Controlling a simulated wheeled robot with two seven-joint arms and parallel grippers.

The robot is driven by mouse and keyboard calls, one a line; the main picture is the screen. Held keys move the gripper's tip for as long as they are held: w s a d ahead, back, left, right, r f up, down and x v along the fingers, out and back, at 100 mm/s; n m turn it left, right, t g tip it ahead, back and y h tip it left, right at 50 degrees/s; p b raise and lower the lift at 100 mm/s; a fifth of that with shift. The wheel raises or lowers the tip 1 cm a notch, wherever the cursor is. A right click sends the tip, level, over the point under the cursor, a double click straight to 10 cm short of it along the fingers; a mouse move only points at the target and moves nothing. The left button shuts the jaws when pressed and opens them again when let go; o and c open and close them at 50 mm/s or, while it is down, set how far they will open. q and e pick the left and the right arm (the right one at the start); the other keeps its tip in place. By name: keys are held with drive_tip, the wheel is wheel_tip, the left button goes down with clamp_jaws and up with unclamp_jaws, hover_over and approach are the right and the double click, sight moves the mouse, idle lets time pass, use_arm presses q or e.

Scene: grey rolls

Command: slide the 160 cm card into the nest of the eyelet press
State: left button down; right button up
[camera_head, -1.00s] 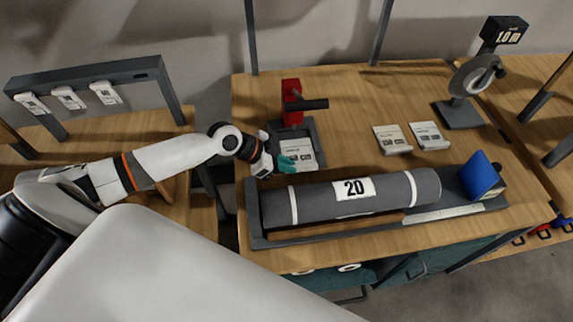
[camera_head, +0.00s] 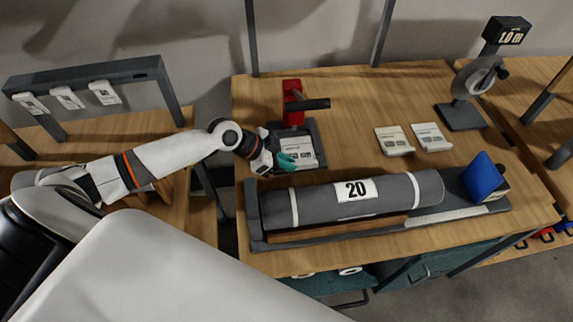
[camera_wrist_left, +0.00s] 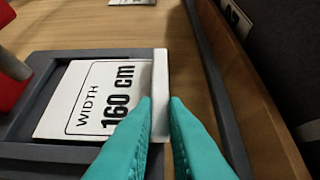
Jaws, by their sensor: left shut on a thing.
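The 160 cm card (camera_wrist_left: 98,100) shows in the left wrist view as a white plate reading "WIDTH 160 cm", with a raised white edge. It lies within the dark frame of the eyelet press nest (camera_wrist_left: 42,70); I cannot tell whether it is fully seated. In the head view the card (camera_head: 297,152) lies at the front of the red eyelet press (camera_head: 292,103). My left gripper (camera_wrist_left: 160,105), with teal fingers, is shut on the card's raised edge; it also shows in the head view (camera_head: 287,161). My right gripper is not in view.
A grey roll (camera_head: 390,196) marked 20 lies in a dark tray in front of the press. Two other cards (camera_head: 392,140) lie to the right on the table. A blue block (camera_head: 482,177) sits at the roll's right end. Table space between press and cards is clear.

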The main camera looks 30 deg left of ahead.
use_arm(q)
drive_tip(key=shift+w+a+b, duration=0.65)
drive_tip(key=shift+w+b, duration=0.1)
drive_tip(key=shift+w, duration=0.1)
drive_tip(key=c, duration=1.4)
unclamp_jaws()
